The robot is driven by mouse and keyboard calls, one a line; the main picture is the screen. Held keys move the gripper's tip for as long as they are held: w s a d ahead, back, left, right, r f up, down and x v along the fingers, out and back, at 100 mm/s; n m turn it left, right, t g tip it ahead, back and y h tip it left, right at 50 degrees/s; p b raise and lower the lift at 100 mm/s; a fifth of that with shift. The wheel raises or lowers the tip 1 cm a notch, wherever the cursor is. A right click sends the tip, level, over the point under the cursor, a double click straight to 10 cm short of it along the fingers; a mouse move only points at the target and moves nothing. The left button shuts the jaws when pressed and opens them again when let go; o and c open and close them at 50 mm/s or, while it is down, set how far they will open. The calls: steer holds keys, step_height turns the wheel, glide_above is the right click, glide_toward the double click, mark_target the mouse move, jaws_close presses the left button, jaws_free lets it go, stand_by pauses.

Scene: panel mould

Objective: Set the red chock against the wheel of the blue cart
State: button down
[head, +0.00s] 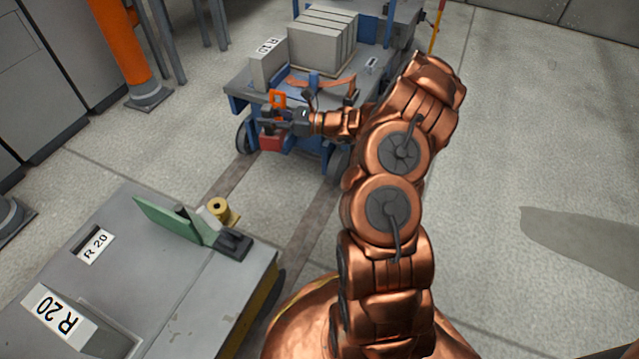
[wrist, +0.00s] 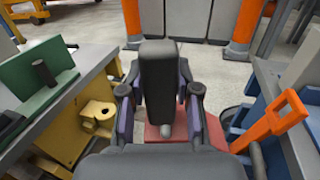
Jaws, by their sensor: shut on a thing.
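The red chock (head: 271,142) is held low beside the front of the blue cart (head: 237,103), between its front wheels. In the wrist view the red chock (wrist: 154,132) shows below the dark upright piece between my fingers. My gripper (head: 272,120) is shut on it; it also shows in the wrist view (wrist: 160,100). The cart's left front wheel (head: 242,138) is just left of the chock, and the right front wheel (head: 336,160) is farther right. I cannot tell whether the chock touches a wheel or the floor.
An orange handle (head: 277,98) stands at the cart's front edge, close to my gripper. The cart carries grey blocks (head: 322,40). A grey bench (head: 150,245) at lower left holds a green plate (head: 168,218). The floor at right is clear.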

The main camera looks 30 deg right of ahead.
steer(key=s+d+f+b, duration=0.2)
steer(key=d+f+b, duration=0.1)
steer(key=f, duration=0.9)
steer(key=s+d+f+m+t+h+b, duration=0.1)
steer(key=d+f+b, duration=0.3)
steer(key=f, duration=0.9)
steer(key=s+d+f+b, duration=0.3)
steer(key=d+f+b, duration=0.1)
steer(key=f, duration=0.8)
steer(key=shift+s+d+f+m+t+h, duration=0.15)
steer(key=shift+s+d+m+t+h, duration=0.15)
steer(key=shift+s+d+t+h, duration=0.15)
steer(key=shift+f, duration=0.5)
steer(key=c, duration=0.7)
jaws_free()
steer(key=shift+c, duration=0.2)
steer(key=shift+f, duration=0.1)
steer(key=v, duration=1.2)
